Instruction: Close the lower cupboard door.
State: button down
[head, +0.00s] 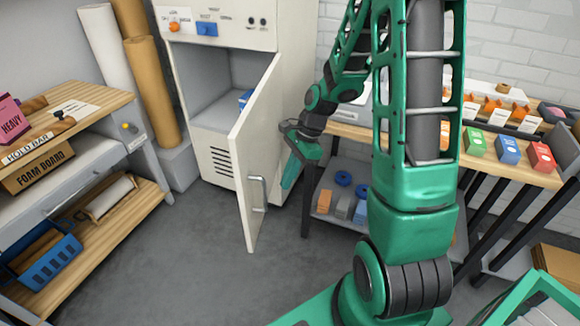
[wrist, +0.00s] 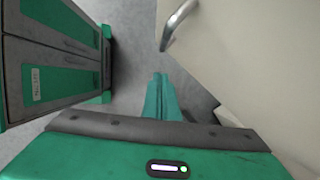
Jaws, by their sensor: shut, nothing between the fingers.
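The lower cupboard door (head: 255,150) stands wide open, swung out toward me from the cream cabinet (head: 220,150). Its metal handle (head: 258,193) is on the outer face near the free edge. The open compartment (head: 215,95) shows behind it, with a blue item (head: 245,98) inside. My gripper (head: 290,178) is to the right of the door, on its outer face side, pointing down. In the wrist view my fingers (wrist: 162,92) are together and empty. The handle (wrist: 178,24) and the door face (wrist: 240,60) show ahead and to the right there. I see no clear contact with the door.
A wooden workbench (head: 350,133) with small coloured boxes stands right of the cabinet, with a low shelf beneath. A shelf unit (head: 110,215) with a blue basket (head: 45,262) is at the left. Tall rolls (head: 150,90) lean beside the cabinet. Grey floor (head: 190,260) in front is clear.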

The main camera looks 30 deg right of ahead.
jog(key=a, duration=0.4)
jog(key=shift+w+a+f, duration=0.15)
jog(key=shift+w+f, duration=0.05)
jog(key=shift+f, duration=0.2)
